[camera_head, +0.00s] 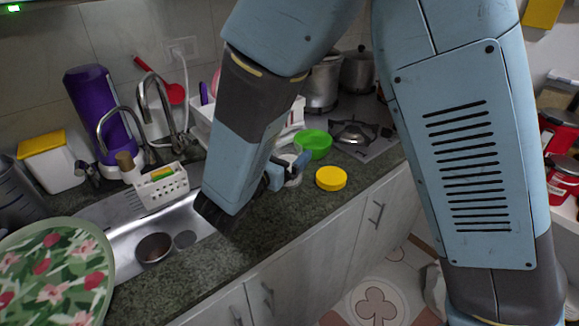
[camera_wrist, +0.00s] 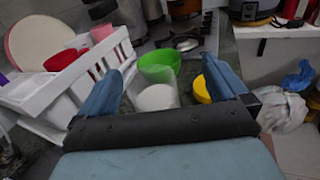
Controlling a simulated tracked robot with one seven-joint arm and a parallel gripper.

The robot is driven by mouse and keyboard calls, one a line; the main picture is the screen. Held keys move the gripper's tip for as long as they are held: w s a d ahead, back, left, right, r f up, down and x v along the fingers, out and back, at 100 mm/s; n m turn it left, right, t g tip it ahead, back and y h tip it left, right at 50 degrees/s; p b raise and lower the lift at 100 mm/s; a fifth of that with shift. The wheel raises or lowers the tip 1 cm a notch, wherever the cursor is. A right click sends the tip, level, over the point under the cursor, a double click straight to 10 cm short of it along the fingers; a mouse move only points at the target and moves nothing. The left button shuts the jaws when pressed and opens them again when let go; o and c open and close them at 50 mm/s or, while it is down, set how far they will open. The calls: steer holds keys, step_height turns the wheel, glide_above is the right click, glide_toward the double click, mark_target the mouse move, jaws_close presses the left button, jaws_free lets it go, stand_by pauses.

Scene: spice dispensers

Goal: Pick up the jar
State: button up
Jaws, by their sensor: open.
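A clear jar with white contents (camera_wrist: 155,97) stands on the dark speckled counter. In the head view it is largely hidden behind my gripper (camera_head: 296,170), with only a pale part showing. In the wrist view my gripper (camera_wrist: 161,72) is open, with one blue finger on each side of the jar in the picture. The jar appears between or just beyond the fingertips; I cannot tell the exact depth. No finger is closed on it.
A green bowl (camera_head: 315,143) is right behind the jar, and a yellow round lid (camera_head: 331,178) lies to its right. A white dish rack (camera_wrist: 75,85) stands close on the left. The stove (camera_head: 362,136) is behind. The sink (camera_head: 130,248) is at left.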

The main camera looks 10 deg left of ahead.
steer(key=shift+n+t+y, duration=0.5)
steer(key=shift+n+y, duration=0.2)
steer(key=f, duration=0.2)
steer(key=a+f, duration=0.1)
steer(key=f, duration=0.2)
steer(key=s+a+f, duration=0.1)
steer(key=f, duration=0.2)
steer(key=shift+a+f, duration=0.15)
steer(key=shift+f, duration=0.1)
steer(key=shift+w+f, duration=0.15)
steer(key=shift+f, duration=0.05)
steer(key=shift+x, duration=3.7)
steer(key=c, duration=1.3)
steer(key=shift+r, duration=0.1)
